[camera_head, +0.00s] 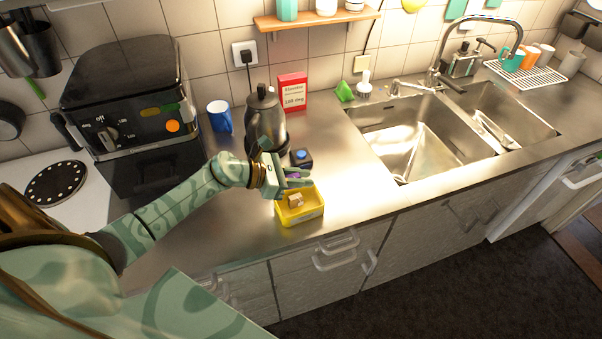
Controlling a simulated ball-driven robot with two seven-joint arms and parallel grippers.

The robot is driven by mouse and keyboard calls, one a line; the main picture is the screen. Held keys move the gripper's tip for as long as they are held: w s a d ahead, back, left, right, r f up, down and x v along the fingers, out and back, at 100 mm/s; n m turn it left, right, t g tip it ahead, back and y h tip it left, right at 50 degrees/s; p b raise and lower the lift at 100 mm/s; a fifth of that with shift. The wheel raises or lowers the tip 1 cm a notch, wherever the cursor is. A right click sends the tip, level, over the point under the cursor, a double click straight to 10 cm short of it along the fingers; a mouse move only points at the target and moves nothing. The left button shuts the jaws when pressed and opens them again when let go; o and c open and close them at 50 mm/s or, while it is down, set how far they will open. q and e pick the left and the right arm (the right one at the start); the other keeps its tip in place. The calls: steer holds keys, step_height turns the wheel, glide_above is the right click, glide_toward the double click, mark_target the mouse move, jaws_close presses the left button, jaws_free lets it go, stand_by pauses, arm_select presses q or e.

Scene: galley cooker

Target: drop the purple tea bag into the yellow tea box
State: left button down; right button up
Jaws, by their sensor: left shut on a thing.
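The yellow tea box (301,217) sits open on the steel counter near its front edge, with a small tan tea bag (296,200) inside. My left gripper (293,180) is above the back of the box. It is shut on the purple tea bag (294,175), of which only a small purple patch shows between the fingers. The rest of the bag is hidden by the gripper. My right gripper is not in view.
A dark kettle (264,117), a blue mug (219,116) and a small dark box with a blue top (301,158) stand behind the gripper. The sink (415,135) is to the right. Counter right of the tea box is clear.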

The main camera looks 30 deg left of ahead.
arm_select(q)
steer(key=shift+f, duration=0.1)
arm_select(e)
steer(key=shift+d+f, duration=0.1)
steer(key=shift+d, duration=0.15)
arm_select(q)
steer(key=c, duration=1.2)
jaws_free()
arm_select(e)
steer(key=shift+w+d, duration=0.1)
arm_select(q)
steer(key=v, duration=1.6)
steer(key=shift+a+b, duration=0.2)
steer(key=shift+b, duration=0.15)
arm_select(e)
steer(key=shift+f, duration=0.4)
arm_select(q)
steer(key=shift+s+f, duration=0.1)
